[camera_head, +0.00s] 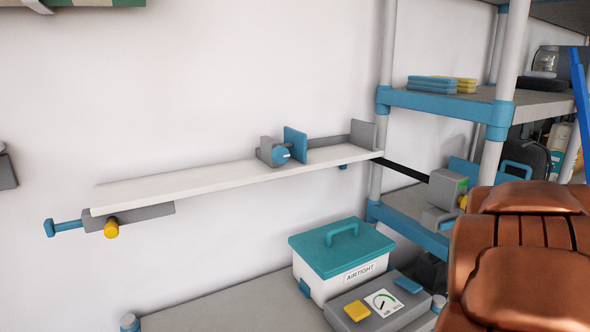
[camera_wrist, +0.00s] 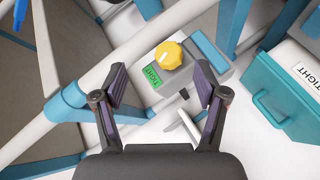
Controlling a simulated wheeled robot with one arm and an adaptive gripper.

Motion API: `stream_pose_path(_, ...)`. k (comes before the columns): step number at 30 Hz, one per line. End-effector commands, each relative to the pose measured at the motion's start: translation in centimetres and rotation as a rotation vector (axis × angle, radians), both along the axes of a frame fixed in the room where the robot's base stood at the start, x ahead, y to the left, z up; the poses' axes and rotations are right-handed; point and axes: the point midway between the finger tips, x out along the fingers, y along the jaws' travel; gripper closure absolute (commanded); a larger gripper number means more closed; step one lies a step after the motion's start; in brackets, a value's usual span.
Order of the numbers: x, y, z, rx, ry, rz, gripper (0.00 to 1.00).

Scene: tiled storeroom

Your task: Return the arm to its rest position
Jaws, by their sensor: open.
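My gripper (camera_wrist: 160,92) shows in the wrist view with its two dark fingers spread apart. It is open and nothing is between the fingers. Beyond the fingertips is a grey box with a yellow knob (camera_wrist: 172,55) and a green label (camera_wrist: 153,76). In the head view the grey box (camera_head: 446,189) is at the right, by the shelf post. My gripper is not visible in the head view.
A white wall shelf (camera_head: 220,177) carries a grey and blue clamp-like device (camera_head: 285,150). Below are a teal-lidded box (camera_head: 343,249) marked AIRTIGHT and a grey device with a gauge (camera_head: 380,301). A shelving rack (camera_head: 503,110) stands right. A brown padded seat (camera_head: 525,262) fills the lower right.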

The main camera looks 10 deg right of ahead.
Motion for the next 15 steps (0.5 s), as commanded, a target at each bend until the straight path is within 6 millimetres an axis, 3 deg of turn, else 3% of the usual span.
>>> stream_pose_path(8, -3.3, 7.7, -4.7, 0.285, 0.082, -0.171, 0.28)
stream_pose_path(15, -8.2, 16.9, -10.5, 0.551, 0.243, -0.277, 0.28)
